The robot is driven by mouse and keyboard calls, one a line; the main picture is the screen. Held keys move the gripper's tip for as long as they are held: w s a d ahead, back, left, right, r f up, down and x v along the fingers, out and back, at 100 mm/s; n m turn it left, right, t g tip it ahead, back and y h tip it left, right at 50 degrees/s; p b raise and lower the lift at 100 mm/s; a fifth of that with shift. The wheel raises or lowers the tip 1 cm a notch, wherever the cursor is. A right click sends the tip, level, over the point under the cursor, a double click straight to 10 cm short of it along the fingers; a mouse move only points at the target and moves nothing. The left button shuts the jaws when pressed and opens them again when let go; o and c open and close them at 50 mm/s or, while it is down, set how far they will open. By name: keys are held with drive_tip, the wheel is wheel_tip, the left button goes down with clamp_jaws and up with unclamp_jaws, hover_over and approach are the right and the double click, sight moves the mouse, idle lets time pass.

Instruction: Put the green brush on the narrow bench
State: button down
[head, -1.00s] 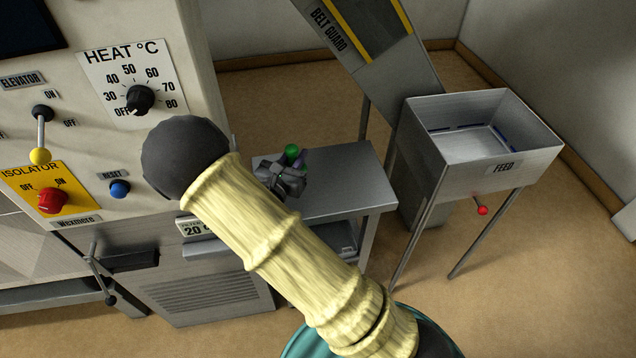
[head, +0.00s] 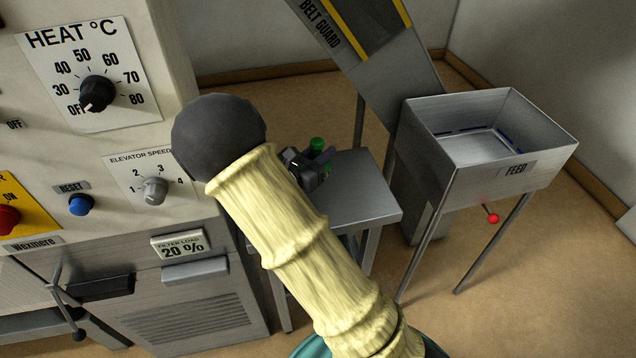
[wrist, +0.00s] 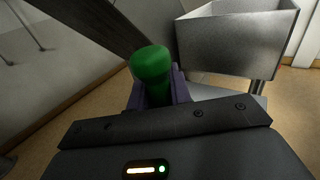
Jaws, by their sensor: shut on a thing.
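The green brush (wrist: 151,68) is upright between my gripper's fingers in the wrist view, with its rounded green end toward the camera. In the head view, a green end (head: 317,144) shows just above my gripper (head: 318,160), and a little green shows beside the fingers. My gripper is shut on the brush. The narrow bench (head: 365,192) is a grey metal table right of the machine. My gripper appears over its far left part; I cannot tell the height or any contact. My arm hides the bench's left side.
A metal feed hopper (head: 540,160) on thin legs stands right of the bench, with a red-knobbed lever (head: 492,218) below. The sloping belt guard (head: 345,45) rises behind. The machine's control panel (head: 150,145) stands close on the left. The bench top's right part is bare.

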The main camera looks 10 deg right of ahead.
wheel_tip(320, 180, down, 5)
drive_tip(key=shift+r, duration=0.1)
drive_tip(key=shift+f+b, duration=0.4)
drive_tip(key=shift+f, duration=1.5)
drive_tip(key=c, duration=1.3)
unclamp_jaws()
drive_tip(key=shift+f, duration=0.1)
